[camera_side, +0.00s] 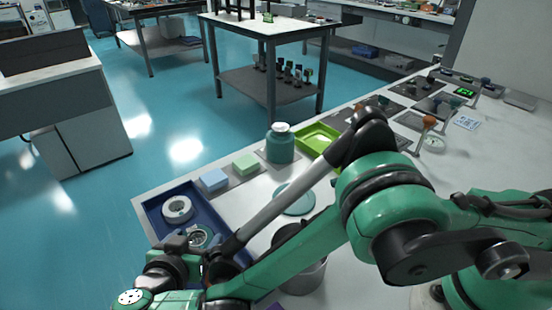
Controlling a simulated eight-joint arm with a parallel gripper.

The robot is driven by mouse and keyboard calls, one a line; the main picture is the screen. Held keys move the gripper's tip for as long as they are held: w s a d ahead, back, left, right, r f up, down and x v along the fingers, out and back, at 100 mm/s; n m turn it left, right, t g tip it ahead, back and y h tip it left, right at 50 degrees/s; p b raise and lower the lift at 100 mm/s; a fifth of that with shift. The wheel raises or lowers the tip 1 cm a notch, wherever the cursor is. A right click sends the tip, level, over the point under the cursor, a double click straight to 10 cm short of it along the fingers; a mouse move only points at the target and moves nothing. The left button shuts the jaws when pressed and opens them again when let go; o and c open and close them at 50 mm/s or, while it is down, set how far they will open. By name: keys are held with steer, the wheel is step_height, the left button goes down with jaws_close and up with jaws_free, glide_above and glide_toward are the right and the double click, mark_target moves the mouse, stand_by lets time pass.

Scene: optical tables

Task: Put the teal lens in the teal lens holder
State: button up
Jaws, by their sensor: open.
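A dark blue tray (153,214) lies at the front left corner of the white bench. In it is a white and grey ring-shaped part (178,208). Beside that is a second round part with a teal-green tint (200,235), partly covered by my wrist; I cannot tell whether it is the teal lens. A flat teal disc (296,204) lies on the bench, partly behind my arm; I cannot tell whether it belongs to the lens holder. My wrist is low over the tray's front side. My gripper's fingers do not show, hidden behind the wrist or below the frame.
A teal jar with a white lid (281,147), a light blue block (214,180), a green block (246,164) and a lime tray (318,136) line the bench's far edge. A grey metal container (305,278) stands under my arm. Small devices crowd the bench's far right.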

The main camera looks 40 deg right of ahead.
steer(key=c, duration=1.1)
steer(key=shift+r, duration=0.1)
